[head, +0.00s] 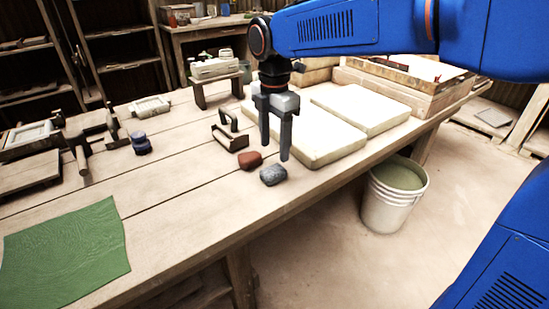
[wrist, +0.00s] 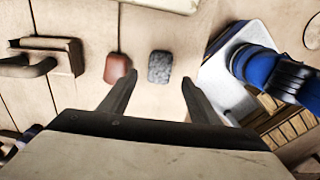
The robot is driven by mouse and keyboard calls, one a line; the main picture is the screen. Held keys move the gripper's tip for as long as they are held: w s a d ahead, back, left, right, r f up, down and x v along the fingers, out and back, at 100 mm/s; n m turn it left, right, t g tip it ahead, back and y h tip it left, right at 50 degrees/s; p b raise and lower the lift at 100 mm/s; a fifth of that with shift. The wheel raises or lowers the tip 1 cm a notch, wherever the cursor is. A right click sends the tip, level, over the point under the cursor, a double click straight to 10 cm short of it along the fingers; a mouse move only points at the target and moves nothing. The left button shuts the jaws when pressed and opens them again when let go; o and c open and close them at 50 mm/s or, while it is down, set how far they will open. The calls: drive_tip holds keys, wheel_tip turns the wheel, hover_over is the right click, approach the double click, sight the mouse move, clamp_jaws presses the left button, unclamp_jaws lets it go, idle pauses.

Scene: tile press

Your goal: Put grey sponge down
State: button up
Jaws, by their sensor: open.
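The grey sponge (head: 273,175) lies on the wooden table (head: 180,185) close to its front edge. It also shows in the wrist view (wrist: 160,67), ahead of and between my finger tips, with nothing touching it. My gripper (head: 274,150) points down and is open and empty. In the head view its fingers show just behind and above the sponge. In the wrist view both fingers (wrist: 158,90) stand apart with bare tabletop between them. A red-brown sponge-like block (head: 250,160) lies just left of the grey sponge.
A handled wooden tool (head: 230,138) lies behind the red-brown block. Pale slabs (head: 318,135) lie to the right of my gripper. A green mat (head: 65,252) covers the front left. A white bucket (head: 392,196) stands on the floor beyond the table edge.

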drive_tip(key=shift+r, duration=2.2)
drive_tip(key=s+d+f+m+t, duration=0.1)
drive_tip(key=s+d+f+m, duration=0.1)
drive_tip(key=s+d+m, duration=0.55)
drive_tip(key=s+d+f+m+t, duration=0.15)
drive_tip(key=d+m, duration=0.35)
drive_tip(key=d, duration=0.5)
drive_tip(key=s+d+f+m+t, duration=0.2)
drive_tip(key=s+d+f+m, duration=0.7)
drive_tip(key=s+m, duration=0.3)
drive_tip(key=shift+o, duration=0.5)
drive_tip(key=shift+d+r, duration=0.1)
